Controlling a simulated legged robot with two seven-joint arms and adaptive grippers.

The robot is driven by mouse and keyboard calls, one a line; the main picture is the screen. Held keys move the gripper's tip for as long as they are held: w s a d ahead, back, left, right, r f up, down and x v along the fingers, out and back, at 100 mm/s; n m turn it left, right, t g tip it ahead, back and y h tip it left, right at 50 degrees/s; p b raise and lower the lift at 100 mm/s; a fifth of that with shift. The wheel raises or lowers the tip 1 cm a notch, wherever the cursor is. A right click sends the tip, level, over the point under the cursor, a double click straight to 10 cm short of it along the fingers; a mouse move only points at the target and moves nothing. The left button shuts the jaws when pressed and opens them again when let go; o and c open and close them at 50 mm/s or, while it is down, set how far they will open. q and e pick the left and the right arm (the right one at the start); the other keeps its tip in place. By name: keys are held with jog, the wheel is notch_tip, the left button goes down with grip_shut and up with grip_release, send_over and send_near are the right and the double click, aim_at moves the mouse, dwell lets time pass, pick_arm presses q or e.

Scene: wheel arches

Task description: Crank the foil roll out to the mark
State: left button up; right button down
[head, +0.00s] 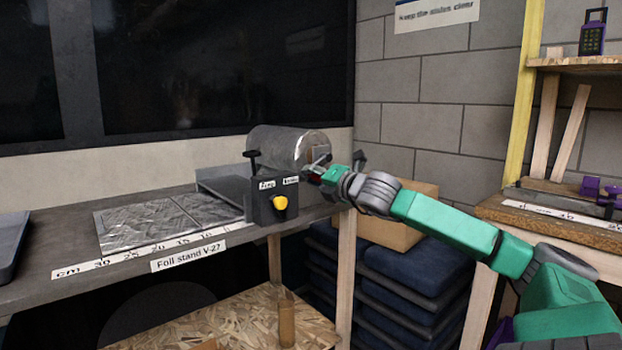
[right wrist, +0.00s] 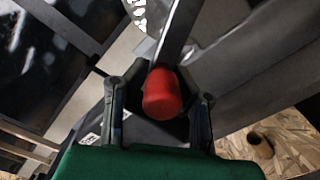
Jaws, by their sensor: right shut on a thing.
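The foil stand has a shiny foil roll (head: 285,146) at the right end of the bench. A sheet of foil (head: 140,226) lies flat over the bench, its left edge near the 30 of the cm scale (head: 120,259). A dark line crosses the sheet. A dark box (head: 270,210) with a yellow knob (head: 279,203) and two small labels stands before the roll. My right gripper (head: 325,168) is at the roll's right side. In the right wrist view it is shut on a red crank knob (right wrist: 162,95), at the end of a grey bar. My left gripper is out of view.
A black T-shaped knob (head: 253,159) stands above the box. A cardboard box (head: 385,232) and dark blue stacked items (head: 400,285) are beneath my right arm. A wooden shelf unit (head: 540,215) stands at right. A dark tray (head: 10,250) lies on the bench's left end.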

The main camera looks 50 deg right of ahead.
jog(key=c, duration=1.3)
grip_release()
jog(key=shift+d+r, duration=0.3)
jog(key=shift+r, duration=0.15)
jog(key=shift+c, duration=0.2)
jog(key=shift+o, duration=0.2)
jog(key=shift+f, duration=0.3)
jog(key=shift+s+a, duration=0.1)
jog(key=shift+s, duration=0.2)
jog(key=v, duration=1.1)
jog(key=shift+s+f, duration=0.1)
jog(key=shift+s, duration=0.05)
